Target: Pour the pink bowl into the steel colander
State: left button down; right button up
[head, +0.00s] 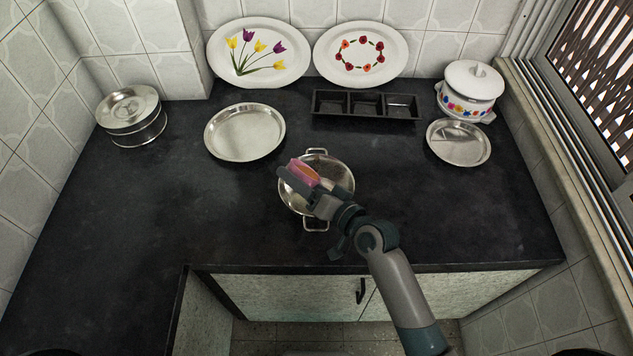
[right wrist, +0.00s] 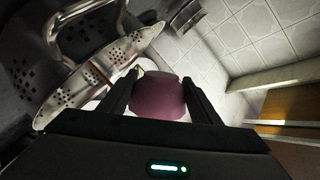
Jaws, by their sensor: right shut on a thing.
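The pink bowl (head: 301,169) is held over the steel colander (head: 341,172), above its left and middle part. The bowl looks tilted, with an orange tone inside; I cannot tell what it contains. The two-handled colander stands upright on the dark counter, partly hidden by my right gripper (head: 299,181), which is shut on the bowl. In the right wrist view the pink bowl (right wrist: 160,98) sits between the two fingers, and the perforated colander (right wrist: 112,55) shows at the left. My left gripper is not in view.
A round steel plate (head: 245,132) lies behind left of the colander. A black three-part tray (head: 366,117) stands behind it. A steel dish (head: 458,142) and a white lidded pot (head: 470,89) are at the right, a steel canister (head: 132,115) far left. The left counter is clear.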

aim_at(296, 162)
jog(key=shift+r, duration=0.1)
jog(key=shift+w+d+f+m+b, duration=0.15)
jog(key=shift+f+m+b, duration=0.35)
jog(key=shift+m, duration=0.5)
jog(key=shift+w+d+r+m+g+y, duration=0.15)
jog(key=shift+r+m+g+y, duration=0.15)
jog(key=shift+r+m, duration=0.3)
jog(key=shift+w+d+r+m+y+p, duration=0.1)
jog(key=shift+d+r+m+y+p, duration=0.15)
jog(key=shift+m, duration=0.3)
jog(key=shift+w+d+r+m+y+p, duration=0.15)
jog(key=shift+m+p, duration=0.2)
jog(key=shift+m, duration=0.2)
jog(key=shift+w+d+r+m+y+p, duration=0.15)
jog(key=shift+d+m+p, duration=0.1)
jog(key=shift+m, duration=0.55)
jog(key=shift+w+d+r+m+y+p, duration=0.1)
jog(key=shift+w+r+m+y+p, duration=0.1)
jog(key=shift+m, duration=0.6)
